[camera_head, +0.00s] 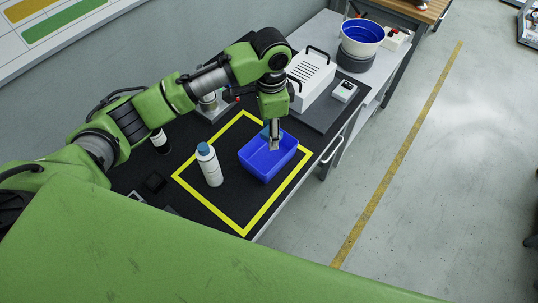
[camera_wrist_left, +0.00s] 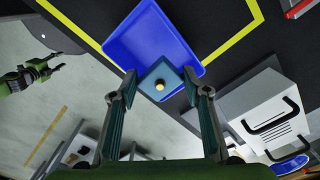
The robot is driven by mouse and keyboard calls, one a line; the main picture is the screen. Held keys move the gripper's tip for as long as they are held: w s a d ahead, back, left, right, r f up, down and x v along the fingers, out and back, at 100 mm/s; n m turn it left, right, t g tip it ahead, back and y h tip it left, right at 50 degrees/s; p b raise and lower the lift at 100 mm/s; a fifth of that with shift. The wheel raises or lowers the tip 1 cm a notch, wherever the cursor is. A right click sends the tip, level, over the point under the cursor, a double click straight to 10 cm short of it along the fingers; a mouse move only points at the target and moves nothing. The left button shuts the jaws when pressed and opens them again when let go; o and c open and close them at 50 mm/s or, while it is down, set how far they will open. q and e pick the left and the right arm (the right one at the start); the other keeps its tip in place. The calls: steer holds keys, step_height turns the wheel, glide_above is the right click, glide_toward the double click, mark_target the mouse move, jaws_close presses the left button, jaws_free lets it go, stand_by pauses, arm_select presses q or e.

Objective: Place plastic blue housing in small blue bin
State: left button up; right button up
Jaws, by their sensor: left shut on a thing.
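The small blue bin (camera_head: 262,167) stands inside the yellow taped outline on the black bench top. It also shows in the left wrist view (camera_wrist_left: 142,42). My left gripper (camera_head: 273,147) points down over the bin. In the left wrist view, the left gripper (camera_wrist_left: 160,88) is shut on the blue housing (camera_wrist_left: 160,69), a square teal-blue piece with a small yellow round part in its middle. The housing overlaps the bin in that view; its exact height is unclear. My right gripper (camera_wrist_left: 60,62) shows at the left of the wrist view, open and empty, away from the bin.
A white bottle with a blue cap (camera_head: 209,165) stands left of the bin, inside the yellow outline (camera_head: 222,221). A white vented box (camera_head: 311,77) and a small white device (camera_head: 344,91) stand behind. A blue-lined bucket (camera_head: 361,37) is farther back.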

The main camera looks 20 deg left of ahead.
mark_target(270, 157)
arm_select(q)
step_height(270, 157, down, 10)
steer(key=shift+r+p, duration=0.2)
steer(key=shift+p, duration=0.1)
steer(key=o, duration=0.7)
steer(key=shift+f, duration=0.15)
steer(key=shift+o, duration=0.8)
steer(key=shift+r, duration=0.25)
step_height(270, 157, up, 12)
steer(key=shift+f, duration=0.1)
